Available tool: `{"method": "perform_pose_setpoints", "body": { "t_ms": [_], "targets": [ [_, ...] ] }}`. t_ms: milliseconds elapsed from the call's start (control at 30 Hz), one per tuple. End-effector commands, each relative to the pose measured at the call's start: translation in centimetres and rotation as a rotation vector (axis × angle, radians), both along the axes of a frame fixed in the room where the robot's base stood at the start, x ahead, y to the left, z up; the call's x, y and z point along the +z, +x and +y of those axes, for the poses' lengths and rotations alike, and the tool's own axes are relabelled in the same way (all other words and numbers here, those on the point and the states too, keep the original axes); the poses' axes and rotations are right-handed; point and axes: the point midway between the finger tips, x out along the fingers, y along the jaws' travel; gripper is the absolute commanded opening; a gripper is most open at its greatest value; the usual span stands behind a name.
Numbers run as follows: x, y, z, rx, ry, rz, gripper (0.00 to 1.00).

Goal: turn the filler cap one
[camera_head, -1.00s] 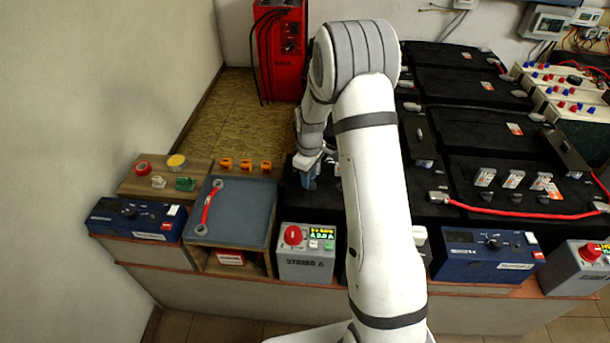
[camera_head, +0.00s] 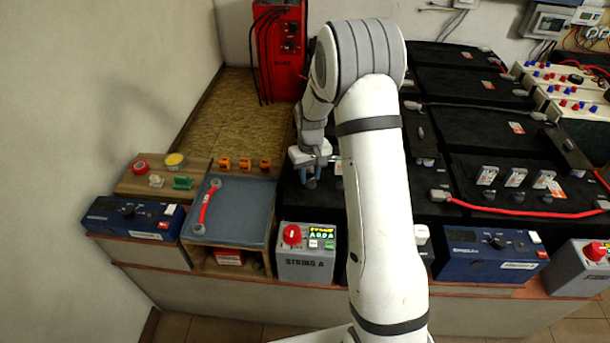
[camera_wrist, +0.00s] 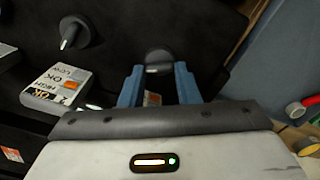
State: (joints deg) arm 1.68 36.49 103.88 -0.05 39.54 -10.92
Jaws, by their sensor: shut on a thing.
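In the wrist view, a dark round filler cap (camera_wrist: 157,57) with a pale mark stands on the black battery top. The two blue fingers of my gripper (camera_wrist: 158,71) stand on either side of it, shut on it. In the head view my gripper (camera_head: 311,171) points down at the black battery left of my forearm. Another dark cap (camera_wrist: 73,31) with a light pointer stands to the left in the wrist view, clear of the fingers. My forearm hides part of the battery in the head view.
A grey STRING A box (camera_head: 306,266) with a red knob stands in front of my gripper. A blue-grey tray (camera_head: 240,212) with a red link lies to the left. A white-topped block (camera_wrist: 58,88) sits near the caps. A red charger (camera_head: 279,50) stands behind.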

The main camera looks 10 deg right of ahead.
Motion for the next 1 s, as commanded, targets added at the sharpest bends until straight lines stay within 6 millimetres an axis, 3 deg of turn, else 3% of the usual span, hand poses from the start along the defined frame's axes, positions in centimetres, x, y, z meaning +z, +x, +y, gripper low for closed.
{"method": "perform_pose_setpoints", "body": {
  "t_ms": [500,1000],
  "targets": [
    [-0.17,-0.15,-0.2,-0.388,-0.001,0.004,0.06],
    [-0.15,-0.19,-0.04,-0.493,0.0,0.005,0.06]
  ]
}}
